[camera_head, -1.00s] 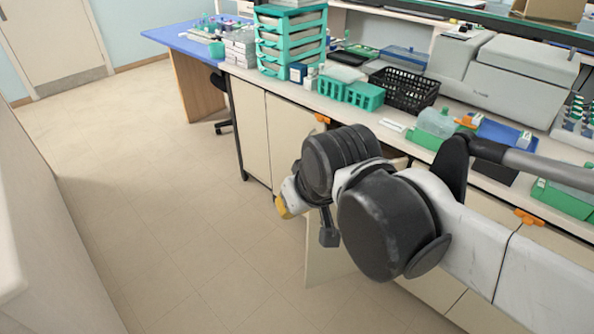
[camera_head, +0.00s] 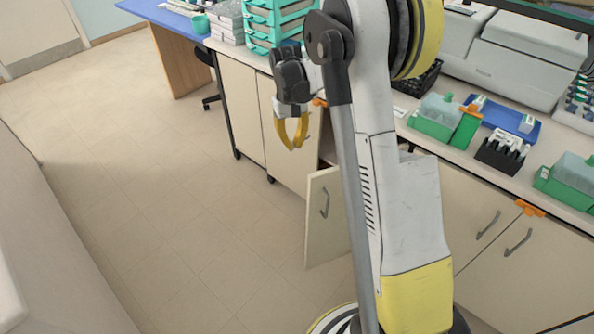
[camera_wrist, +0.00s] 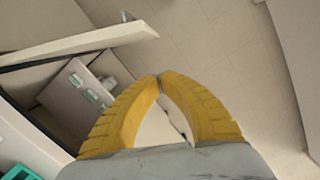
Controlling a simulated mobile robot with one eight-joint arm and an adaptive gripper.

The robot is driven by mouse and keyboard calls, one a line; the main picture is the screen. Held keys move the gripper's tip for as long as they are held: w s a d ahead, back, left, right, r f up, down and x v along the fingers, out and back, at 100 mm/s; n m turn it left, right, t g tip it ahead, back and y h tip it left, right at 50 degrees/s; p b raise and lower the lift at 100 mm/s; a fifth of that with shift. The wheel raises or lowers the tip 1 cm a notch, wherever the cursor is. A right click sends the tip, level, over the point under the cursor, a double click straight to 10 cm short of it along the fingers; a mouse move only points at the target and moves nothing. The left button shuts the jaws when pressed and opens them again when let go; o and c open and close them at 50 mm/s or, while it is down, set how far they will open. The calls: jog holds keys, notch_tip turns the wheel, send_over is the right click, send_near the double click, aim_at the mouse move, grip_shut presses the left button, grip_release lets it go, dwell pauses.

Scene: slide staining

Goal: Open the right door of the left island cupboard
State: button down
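The cupboard door (camera_head: 318,232) stands swung outward from the island front, with its handle (camera_head: 325,203) on the visible face. Beside it is a closed door (camera_head: 287,155), with an orange catch (camera_head: 320,102) at the top. The open door also shows in the wrist view as a pale slab (camera_wrist: 85,42), seen nearly edge-on. My gripper (camera_head: 293,146) is above and left of the open door, apart from it. In the wrist view its yellow fingertips (camera_wrist: 160,76) meet with nothing between them. My arm hides the door's right part and most of the opening.
The cupboard interior shows a grey box (camera_wrist: 78,98) in the wrist view. The closed right-hand cupboard (camera_head: 510,265) is on the right. The counter holds green racks (camera_head: 440,118) and a blue tray (camera_head: 505,118). The floor (camera_head: 190,220) to the left is clear.

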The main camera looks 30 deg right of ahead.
notch_tip(320, 180, down, 18)
jog(key=s+d+g+b, duration=0.1)
jog(key=d+g+b, duration=0.1)
jog(key=d+b, duration=0.15)
jog(key=s, duration=0.1)
jog(key=s+b, duration=0.1)
jog(key=s, duration=0.1)
jog(key=s+a+b, duration=0.1)
jog(key=shift+s+r, duration=0.15)
jog(key=shift+r, duration=0.2)
jog(key=shift+f, duration=0.1)
